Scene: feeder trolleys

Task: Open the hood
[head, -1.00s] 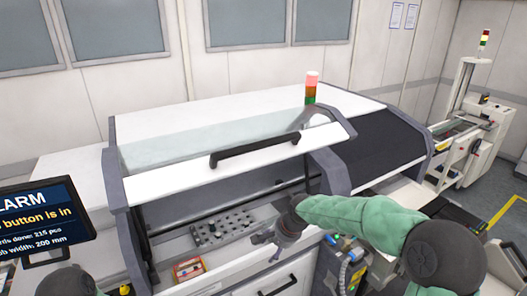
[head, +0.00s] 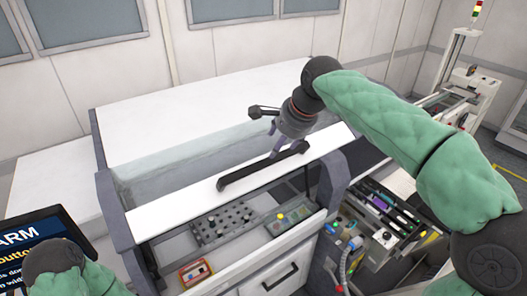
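The hood is a white lid with a clear grey window (head: 180,165) and a white front panel (head: 165,215). A black bar handle (head: 240,182) runs along that panel. My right gripper (head: 277,147) points down at the right end of the handle, with its fingers at or around the bar. I cannot tell whether they touch or grip it. Below the panel the machine's inside shows through the front gap. My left arm shows only at the lower left; its gripper is out of view.
Inside the machine are a grey studded plate (head: 222,224), a small box with a yellow button (head: 281,217) and a red-framed box (head: 195,272). An alarm screen (head: 35,240) stands at the left. A feeder trolley (head: 385,215) stands at the right, under my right arm.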

